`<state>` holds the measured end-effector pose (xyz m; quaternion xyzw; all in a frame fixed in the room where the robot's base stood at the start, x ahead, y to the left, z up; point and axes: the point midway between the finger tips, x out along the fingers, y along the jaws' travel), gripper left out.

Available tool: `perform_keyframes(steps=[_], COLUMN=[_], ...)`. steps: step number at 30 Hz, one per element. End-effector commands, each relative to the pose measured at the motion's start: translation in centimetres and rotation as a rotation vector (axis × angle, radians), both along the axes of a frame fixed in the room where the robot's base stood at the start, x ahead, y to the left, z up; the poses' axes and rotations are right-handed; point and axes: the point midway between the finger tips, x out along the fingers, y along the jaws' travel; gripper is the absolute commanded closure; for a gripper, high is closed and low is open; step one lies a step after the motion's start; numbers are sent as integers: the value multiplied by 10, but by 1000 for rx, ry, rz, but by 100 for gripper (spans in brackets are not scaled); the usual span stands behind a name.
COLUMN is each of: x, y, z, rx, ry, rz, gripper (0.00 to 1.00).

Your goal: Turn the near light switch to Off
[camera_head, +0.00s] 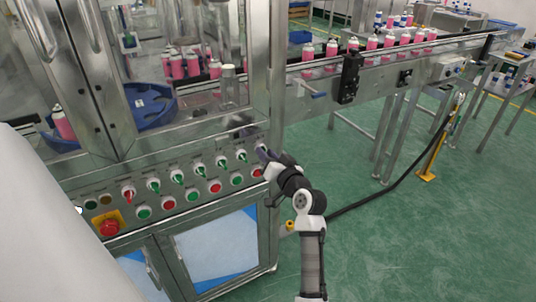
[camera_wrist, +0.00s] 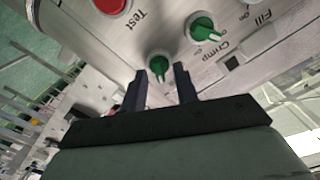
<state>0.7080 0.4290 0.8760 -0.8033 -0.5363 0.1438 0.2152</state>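A row of rotary switches runs along the machine's control panel in the head view. In the wrist view, a green switch (camera_wrist: 158,64) lies between and just beyond my fingertips; its own label is not readable, so I cannot tell whether it is the light switch. A second green switch (camera_wrist: 203,27) is beside it, near the words "Crimp" and "Fill". My gripper (camera_wrist: 160,72) is open, one finger on each side of the first switch, and I see no clear contact. In the head view, my gripper (camera_head: 264,155) is at the right end of the panel, partly hiding that end.
A red button (camera_wrist: 112,4) is near the word "Test". A red emergency stop (camera_head: 109,228) is at the panel's left. Pink cans (camera_head: 372,43) stand on the conveyor at the back right. A black cable (camera_head: 380,193) crosses the green floor, which is open to the right.

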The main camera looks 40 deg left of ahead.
Motion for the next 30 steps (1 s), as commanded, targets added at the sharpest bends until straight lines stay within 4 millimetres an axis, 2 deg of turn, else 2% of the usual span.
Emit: perform_keyframes(steps=[4, 11, 22, 30], x=[0, 0, 0, -1], y=[0, 0, 0, 0], z=[0, 0, -2, -5], rx=[0, 0, -9, -60], ry=[0, 0, -23, -153], rz=[0, 0, 1, 1], gripper=[70, 100, 100, 100])
